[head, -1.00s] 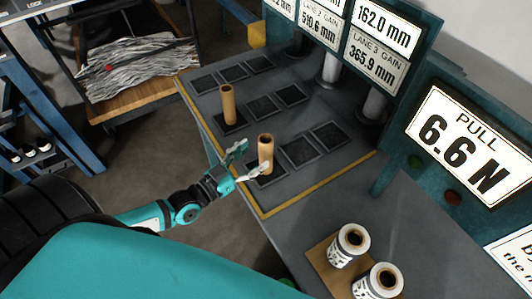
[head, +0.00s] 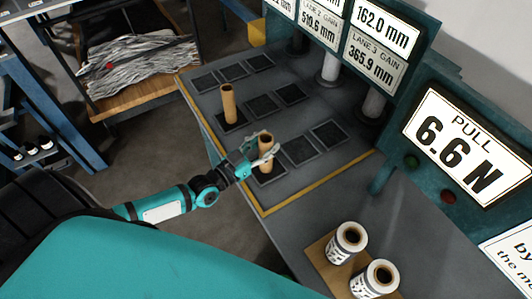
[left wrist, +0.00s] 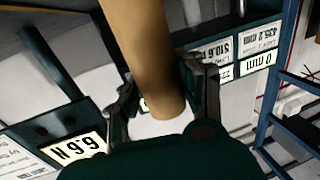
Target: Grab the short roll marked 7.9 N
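Two brown cardboard rolls stand upright on dark square pads on the grey bench. One roll (head: 228,103) stands farther back, and the nearer roll (head: 266,143) stands at my left gripper (head: 262,150). In the left wrist view the nearer roll (left wrist: 152,60) passes between my left gripper's fingers (left wrist: 165,100). A gap shows on its left side, and the right finger is close to it or touching. No 7.9 N mark is readable on any roll. My right gripper is not in view.
Two white-labelled rolls (head: 347,243) (head: 377,280) stand on a brown board at the front right; their print is unreadable. A sign (head: 462,145) reads PULL 6.6 N. Grey posts (head: 373,103) stand under the lane signs at the back. Several pads (head: 290,94) are empty.

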